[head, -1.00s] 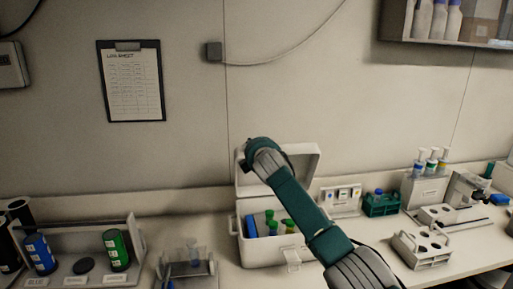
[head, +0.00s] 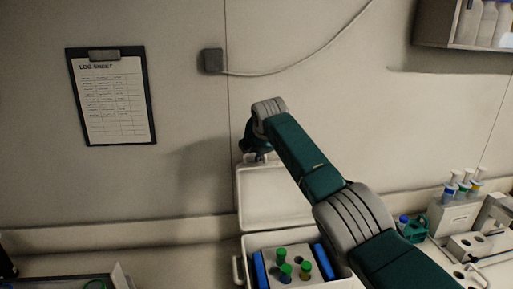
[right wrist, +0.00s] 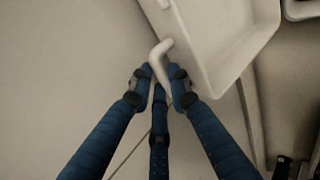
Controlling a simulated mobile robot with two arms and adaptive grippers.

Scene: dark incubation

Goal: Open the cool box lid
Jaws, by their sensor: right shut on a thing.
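The white cool box (head: 340,283) stands on the bench at the bottom of the head view. Its lid (head: 268,200) is raised behind the box and stands roughly upright, with its inner side facing me. Blue packs and several green-capped tubes show inside the box. My right gripper (head: 254,157) is at the top left edge of the lid. In the right wrist view its fingers (right wrist: 161,80) are closed around the lid's pale bent handle (right wrist: 160,52). My right arm hides the lid's right part in the head view. My left gripper is not in view.
A rack of white-capped tubes (head: 464,185) and a teal holder (head: 414,229) stand to the right. A log sheet clipboard (head: 112,98) hangs on the wall behind. The bench left of the box is mostly clear, with a tray (head: 118,275) at the front.

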